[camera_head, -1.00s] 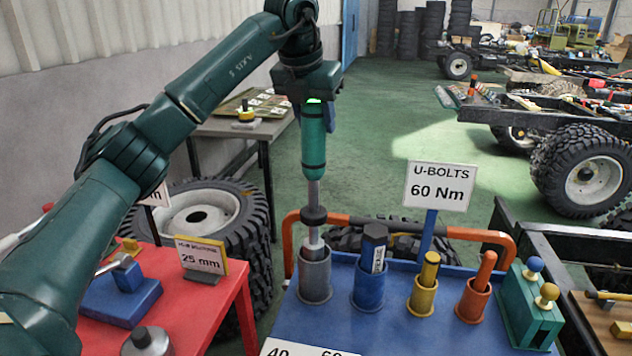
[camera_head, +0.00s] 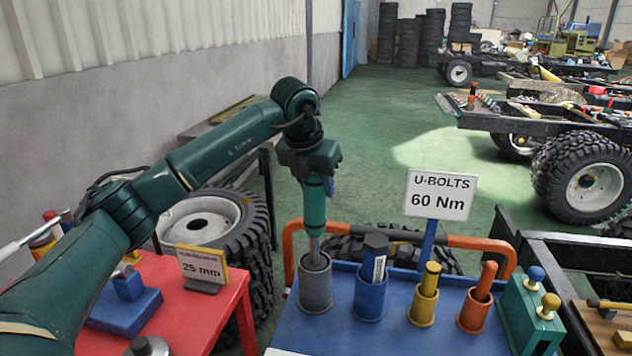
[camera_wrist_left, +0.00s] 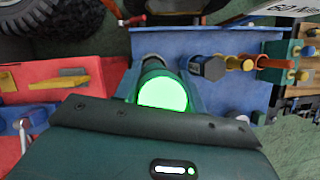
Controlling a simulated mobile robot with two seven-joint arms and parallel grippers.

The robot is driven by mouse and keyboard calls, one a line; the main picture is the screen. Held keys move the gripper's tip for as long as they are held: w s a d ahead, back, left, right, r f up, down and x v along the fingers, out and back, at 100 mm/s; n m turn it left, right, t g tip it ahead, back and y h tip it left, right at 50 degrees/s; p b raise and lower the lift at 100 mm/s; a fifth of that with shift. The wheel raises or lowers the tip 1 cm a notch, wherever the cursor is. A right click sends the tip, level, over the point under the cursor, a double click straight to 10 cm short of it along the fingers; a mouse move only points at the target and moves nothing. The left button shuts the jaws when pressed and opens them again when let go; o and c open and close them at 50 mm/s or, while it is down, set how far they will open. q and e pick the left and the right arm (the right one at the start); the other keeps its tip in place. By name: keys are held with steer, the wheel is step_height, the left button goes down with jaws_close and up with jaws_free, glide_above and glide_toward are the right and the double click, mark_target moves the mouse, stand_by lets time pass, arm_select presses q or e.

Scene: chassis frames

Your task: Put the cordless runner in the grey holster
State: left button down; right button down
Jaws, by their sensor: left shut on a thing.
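The cordless runner (camera_head: 314,208) has a green body and a grey shaft and stands upright. Its shaft goes down into the grey holster (camera_head: 315,288), at the left of the blue bench; the shaft's lower end and dark collar are hidden inside. My left gripper (camera_head: 314,174) is shut on the top of the runner, above the holster. My right gripper is not in view.
The blue bench (camera_head: 400,335) also bears a blue holster (camera_head: 369,298), a yellow holster (camera_head: 421,307) and an orange holster (camera_head: 473,312), each filled. An orange rail (camera_head: 345,222) runs behind. A U-BOLTS 60 Nm sign (camera_head: 440,194) stands there. A red table (camera_head: 200,320) is at left.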

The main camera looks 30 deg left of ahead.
arm_select(q)
steer(key=shift+r, duration=0.1)
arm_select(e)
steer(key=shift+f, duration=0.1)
arm_select(q)
steer(key=c, duration=0.8)
jaws_free()
steer(key=shift+c, duration=0.2)
steer(key=b+v, duration=0.1)
steer(key=v, duration=1.1)
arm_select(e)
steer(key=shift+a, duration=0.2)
arm_select(q)
steer(key=shift+s, duration=0.1)
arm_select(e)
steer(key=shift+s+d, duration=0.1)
